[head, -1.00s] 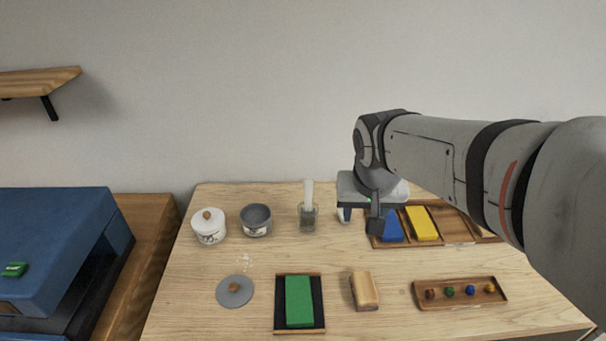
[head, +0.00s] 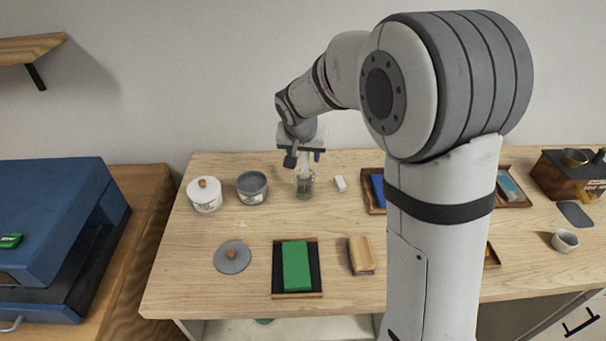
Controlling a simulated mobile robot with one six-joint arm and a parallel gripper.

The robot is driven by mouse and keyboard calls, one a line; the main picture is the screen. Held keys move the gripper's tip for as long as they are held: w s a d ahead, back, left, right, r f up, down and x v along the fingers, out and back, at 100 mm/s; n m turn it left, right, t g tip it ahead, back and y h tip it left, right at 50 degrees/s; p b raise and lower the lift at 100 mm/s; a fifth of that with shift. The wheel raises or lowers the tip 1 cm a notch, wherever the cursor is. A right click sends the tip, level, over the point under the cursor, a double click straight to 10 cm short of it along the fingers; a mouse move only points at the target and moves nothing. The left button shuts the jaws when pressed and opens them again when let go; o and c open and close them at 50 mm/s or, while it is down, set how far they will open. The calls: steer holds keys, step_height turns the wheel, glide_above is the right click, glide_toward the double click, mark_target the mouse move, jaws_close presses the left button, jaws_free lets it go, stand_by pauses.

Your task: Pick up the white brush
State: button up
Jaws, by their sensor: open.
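The white brush (head: 304,173) stands upright in a small clear glass jar (head: 304,188) near the back of the wooden table. My gripper (head: 304,159) is above the jar, pointing down, with its fingers spread open. The brush's upper part is between or just behind the fingers and is mostly hidden by them. I cannot tell whether either finger touches it.
A grey bowl (head: 252,188) and a lidded white pot (head: 204,195) stand left of the jar. A small white block (head: 340,184) lies to its right. A green block on a black tray (head: 297,266) and a wooden block (head: 361,255) are in front. My arm hides the right-centre.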

steer(key=shift+x, duration=1.15)
jaws_close()
